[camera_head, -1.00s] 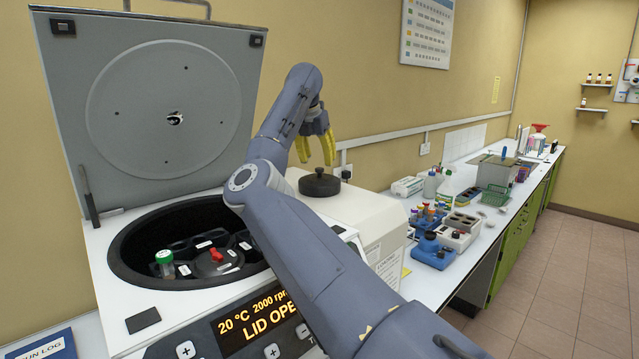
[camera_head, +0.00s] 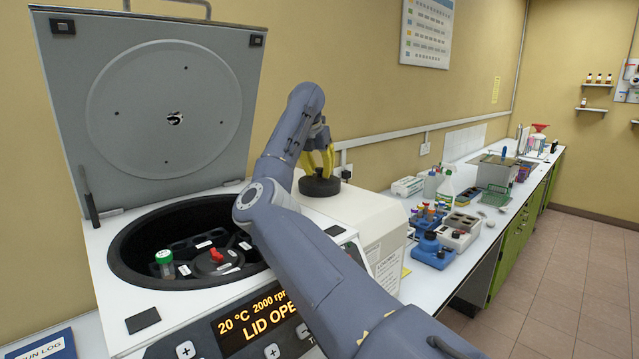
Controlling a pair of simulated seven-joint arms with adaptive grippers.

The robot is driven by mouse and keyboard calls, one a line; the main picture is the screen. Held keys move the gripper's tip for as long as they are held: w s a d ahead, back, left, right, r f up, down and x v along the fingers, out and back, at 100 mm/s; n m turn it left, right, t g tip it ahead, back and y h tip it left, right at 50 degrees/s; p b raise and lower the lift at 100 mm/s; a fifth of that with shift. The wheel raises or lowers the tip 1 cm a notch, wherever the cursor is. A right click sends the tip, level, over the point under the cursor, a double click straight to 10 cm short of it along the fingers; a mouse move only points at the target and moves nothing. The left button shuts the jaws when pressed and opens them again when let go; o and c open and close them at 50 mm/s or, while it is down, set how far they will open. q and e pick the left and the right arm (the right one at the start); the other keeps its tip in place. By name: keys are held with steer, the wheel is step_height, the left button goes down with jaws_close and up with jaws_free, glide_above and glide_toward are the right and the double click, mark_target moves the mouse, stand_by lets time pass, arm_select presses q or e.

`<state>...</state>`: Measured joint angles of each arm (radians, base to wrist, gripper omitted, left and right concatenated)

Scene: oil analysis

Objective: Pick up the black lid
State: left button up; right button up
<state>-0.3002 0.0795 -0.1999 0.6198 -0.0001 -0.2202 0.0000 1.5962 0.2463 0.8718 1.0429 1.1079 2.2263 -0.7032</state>
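The black lid (camera_head: 320,187) is a round dark disc resting on top of the cream-white machine right of the open centrifuge. My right gripper (camera_head: 318,172) has its yellow fingers lowered over the lid's middle, where the knob is. The fingers sit close around the knob and hide most of it. I cannot tell whether they press on it. The lid looks level and still rests on the machine. My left gripper is out of view.
The centrifuge (camera_head: 120,290) stands open at left, its grey lid (camera_head: 60,110) raised and a green-capped tube (camera_head: 165,262) inside. Blue racks (camera_head: 432,252) and bottles (camera_head: 432,184) stand on the bench at right. My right arm crosses the centrifuge's right side.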

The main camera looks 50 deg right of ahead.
jaws_close()
